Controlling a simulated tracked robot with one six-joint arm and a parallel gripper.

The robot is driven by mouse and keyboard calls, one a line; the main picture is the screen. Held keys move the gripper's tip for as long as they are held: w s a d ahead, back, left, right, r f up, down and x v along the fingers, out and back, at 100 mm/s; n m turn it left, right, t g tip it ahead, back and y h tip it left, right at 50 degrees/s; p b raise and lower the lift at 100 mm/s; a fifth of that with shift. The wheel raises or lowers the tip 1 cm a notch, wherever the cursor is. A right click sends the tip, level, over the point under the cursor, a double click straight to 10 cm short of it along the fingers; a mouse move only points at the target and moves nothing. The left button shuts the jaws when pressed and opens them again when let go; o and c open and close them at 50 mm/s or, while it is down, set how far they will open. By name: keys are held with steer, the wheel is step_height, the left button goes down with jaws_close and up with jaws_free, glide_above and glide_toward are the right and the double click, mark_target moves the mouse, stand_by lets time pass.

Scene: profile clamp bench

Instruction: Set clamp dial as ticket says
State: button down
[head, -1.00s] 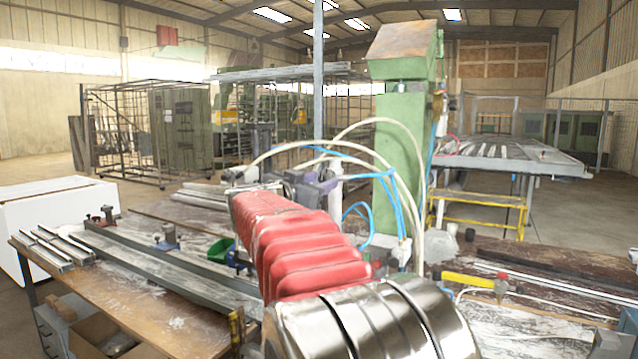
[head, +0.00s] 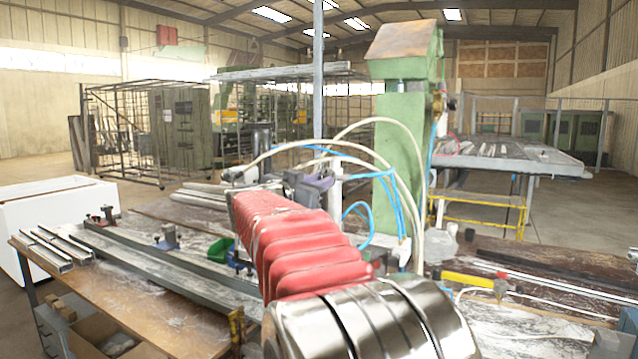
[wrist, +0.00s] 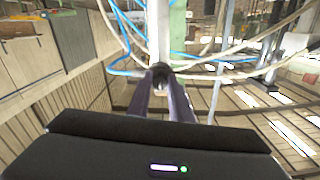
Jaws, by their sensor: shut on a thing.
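In the wrist view, my gripper (wrist: 163,76) has its two dark fingers closed around a small dark round part, which looks like a knob or dial (wrist: 160,69). This part sits at the end of a pale upright post (wrist: 158,34). The fingers hide most of it, and no markings or setting can be read. I cannot make out a ticket in either view.
Blue and white hoses (head: 393,195) loop close around my gripper. A workbench (head: 150,300) with long metal profiles (head: 170,268) lies at the left. A white box (head: 55,215) stands behind it. A yellow-handled tool (head: 468,280) lies on the right bench.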

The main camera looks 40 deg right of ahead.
steer(key=shift+n, duration=0.4)
steer(key=n, duration=1.1)
steer(key=shift+w, duration=0.1)
stand_by(0.3)
steer(key=c, duration=1.6)
jaws_free()
steer(key=v, duration=1.4)
